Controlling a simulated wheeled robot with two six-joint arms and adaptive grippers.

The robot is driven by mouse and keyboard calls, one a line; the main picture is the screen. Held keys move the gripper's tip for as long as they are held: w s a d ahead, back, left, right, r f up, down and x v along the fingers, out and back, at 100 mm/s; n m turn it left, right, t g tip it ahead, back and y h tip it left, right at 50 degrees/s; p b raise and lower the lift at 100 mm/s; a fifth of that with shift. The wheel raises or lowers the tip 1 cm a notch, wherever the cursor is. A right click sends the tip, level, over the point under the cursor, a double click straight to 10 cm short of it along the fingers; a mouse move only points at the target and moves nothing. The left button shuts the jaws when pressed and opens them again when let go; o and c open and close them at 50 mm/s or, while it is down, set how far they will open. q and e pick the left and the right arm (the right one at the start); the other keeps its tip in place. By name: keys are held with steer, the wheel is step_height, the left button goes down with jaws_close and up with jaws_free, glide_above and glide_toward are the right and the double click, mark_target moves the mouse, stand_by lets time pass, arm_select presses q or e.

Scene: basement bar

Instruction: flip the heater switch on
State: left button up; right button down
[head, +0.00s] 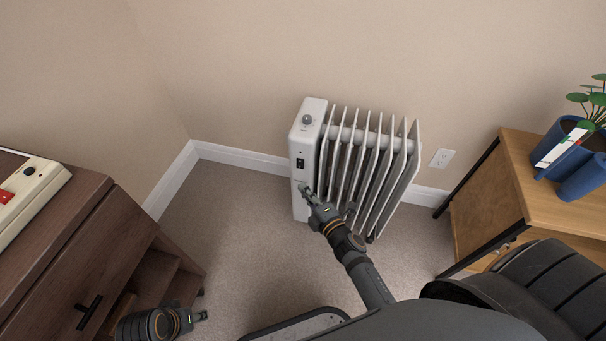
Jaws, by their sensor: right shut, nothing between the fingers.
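A white oil-filled heater (304,135) with several fins stands on the carpet against the wall, in the middle of the head view. A grey knob (307,119) sits on its top. A black rocker switch (300,163) is on its front panel; which way it is set is too small to tell. My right gripper (303,187) is shut and empty, its tips just below the switch at the front panel. I cannot tell whether the tips touch the panel. My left gripper (203,316) is low at the bottom left, away from the heater, its fingers small and unclear.
A dark wooden cabinet (105,235) stands at the left with a cream box with a red button (30,190) on top. A wooden side table (520,165) with a blue plant pot (562,145) is at the right. Open carpet (235,235) lies left of the heater.

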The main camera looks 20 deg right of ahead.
mark_target(298, 167)
steer(key=w, duration=0.2)
steer(key=w+d, duration=0.1)
steer(key=w, duration=0.1)
steer(key=w+b, duration=0.1)
steer(key=w, duration=0.1)
steer(key=shift+w+d+f, duration=0.3)
steer(key=shift+w+f, duration=0.05)
steer(key=shift+f, duration=0.05)
arm_select(q)
steer(key=shift+d+f, duration=0.15)
steer(key=shift+f, duration=0.55)
steer(key=shift+w, duration=0.1)
arm_select(e)
steer(key=shift+f+b, duration=0.2)
steer(key=shift+b, duration=0.2)
steer(key=shift+w+d+f+b, duration=0.15)
steer(key=shift+f+b, duration=0.1)
steer(key=shift+b, duration=0.5)
arm_select(q)
steer(key=shift+w+d+f+t+h, duration=0.15)
steer(key=shift+w+d+f+t, duration=0.1)
steer(key=shift+f+t, duration=0.2)
steer(key=shift+w+d+f+t+h, duration=0.1)
steer(key=shift+d+f+t+h, duration=0.1)
steer(key=shift+f+t, duration=0.2)
arm_select(e)
steer(key=shift+r, duration=0.35)
arm_select(q)
steer(key=shift+s+a, duration=0.1)
